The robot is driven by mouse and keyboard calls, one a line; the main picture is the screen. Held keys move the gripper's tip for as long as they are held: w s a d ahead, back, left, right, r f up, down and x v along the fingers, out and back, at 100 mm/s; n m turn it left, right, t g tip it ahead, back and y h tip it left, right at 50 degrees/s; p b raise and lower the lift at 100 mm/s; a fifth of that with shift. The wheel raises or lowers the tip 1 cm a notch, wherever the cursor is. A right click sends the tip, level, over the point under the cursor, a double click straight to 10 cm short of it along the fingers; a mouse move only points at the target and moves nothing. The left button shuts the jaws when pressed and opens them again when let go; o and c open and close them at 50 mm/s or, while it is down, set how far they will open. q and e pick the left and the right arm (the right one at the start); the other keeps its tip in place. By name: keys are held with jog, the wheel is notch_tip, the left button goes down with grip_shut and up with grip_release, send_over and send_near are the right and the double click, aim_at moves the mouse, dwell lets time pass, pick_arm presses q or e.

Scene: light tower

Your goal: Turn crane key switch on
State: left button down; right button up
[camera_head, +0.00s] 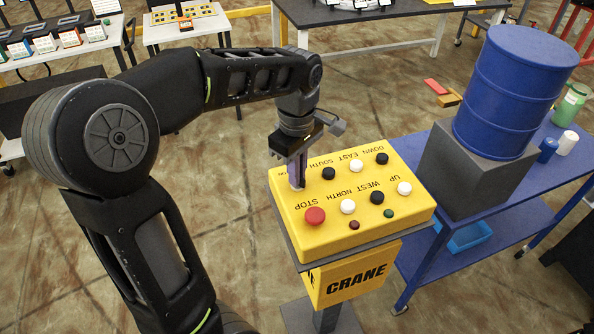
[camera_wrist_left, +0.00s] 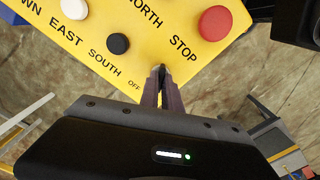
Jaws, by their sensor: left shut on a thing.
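The yellow crane control box (camera_head: 345,228) stands on a post, its top panel carrying black and white buttons and a red STOP button (camera_head: 315,216). My left gripper (camera_head: 297,182) reaches down to the panel's far left corner. Its fingers are shut on the crane key switch (camera_wrist_left: 161,70), beside the OFF label in the left wrist view. The fingers hide most of the switch, so its turned position cannot be told. The STOP button also shows in the left wrist view (camera_wrist_left: 216,22). My right gripper is not in view.
A blue cart (camera_head: 480,205) to the right of the box bears a grey block (camera_head: 455,180) with a blue barrel (camera_head: 510,90) on it. Tables with small items stand at the back. The floor left of the box is clear.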

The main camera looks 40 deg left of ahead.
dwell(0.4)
pick_arm(q)
jog(key=m, duration=1.2)
jog(key=shift+w+b, duration=0.1)
jog(key=shift+b, duration=0.25)
jog(key=c, duration=1.6)
grip_release()
jog(key=shift+o, duration=0.2)
notch_tip(320, 180, up, 8)
jog(key=shift+f+p, duration=0.1)
jog(key=shift+p, duration=0.35)
